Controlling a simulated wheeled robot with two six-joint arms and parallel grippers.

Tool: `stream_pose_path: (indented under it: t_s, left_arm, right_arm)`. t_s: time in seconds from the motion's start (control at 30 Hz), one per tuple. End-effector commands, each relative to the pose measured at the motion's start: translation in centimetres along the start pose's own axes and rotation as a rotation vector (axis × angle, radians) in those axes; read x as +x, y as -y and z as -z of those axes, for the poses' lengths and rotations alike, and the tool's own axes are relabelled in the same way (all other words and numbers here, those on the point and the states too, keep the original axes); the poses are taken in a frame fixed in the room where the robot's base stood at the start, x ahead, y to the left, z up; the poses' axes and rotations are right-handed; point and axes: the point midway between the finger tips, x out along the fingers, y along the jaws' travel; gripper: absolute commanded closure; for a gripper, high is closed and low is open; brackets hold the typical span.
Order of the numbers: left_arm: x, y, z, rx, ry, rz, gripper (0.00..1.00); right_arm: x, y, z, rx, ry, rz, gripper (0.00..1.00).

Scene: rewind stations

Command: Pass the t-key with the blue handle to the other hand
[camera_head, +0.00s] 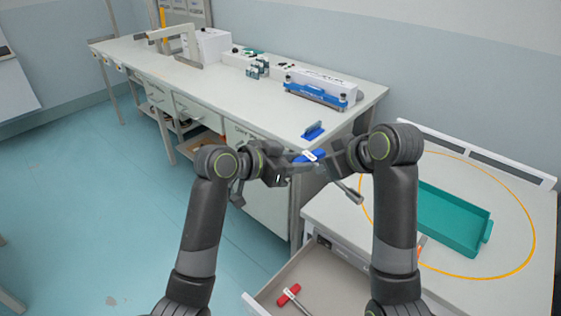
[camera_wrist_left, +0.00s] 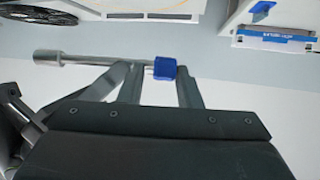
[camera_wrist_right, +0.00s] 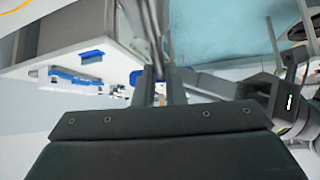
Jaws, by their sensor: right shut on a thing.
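The t-key with the blue handle (camera_head: 308,157) is held up between my two grippers in the head view. Its grey shaft slants down to the right to a socket end (camera_head: 352,193). My right gripper (camera_wrist_right: 160,75) is shut on the t-key; the shaft runs away past its fingertips in the right wrist view. My left gripper (camera_wrist_left: 160,75) is open, with its fingers on either side of the blue handle in the left wrist view (camera_wrist_left: 165,67). Small gaps show beside the handle. The exact right-hand grip point is partly hidden.
A long workbench (camera_head: 225,95) stands behind, with a blue block (camera_head: 313,131) and a blue-white device (camera_head: 320,88). At right, a table holds a teal tray (camera_head: 482,240) inside an orange ring. An open drawer (camera_head: 325,270) below holds a red-handled t-key (camera_head: 289,294).

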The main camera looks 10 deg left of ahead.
Motion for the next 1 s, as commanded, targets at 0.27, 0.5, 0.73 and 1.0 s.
stream_pose_path:
  t_s: [0.27,0.5,0.73,1.0]
  left_arm:
    - [1.08,-0.04,-0.03,0.001,0.001,0.0,0.69]
    - [1.06,-0.03,-0.03,0.001,0.001,0.0,0.78]
    - [1.06,-0.15,0.03,0.0,-0.001,-0.004,1.0]
    - [1.03,-0.11,0.06,0.001,-0.001,-0.002,1.0]
  right_arm:
    - [-0.02,0.02,0.05,-0.001,-0.001,0.0,1.0]
    - [-0.03,0.06,0.07,-0.001,-0.002,0.002,1.0]
    - [-0.02,0.09,0.13,-0.001,-0.004,0.002,1.0]
    - [-0.01,0.04,0.08,-0.001,-0.002,0.001,0.64]
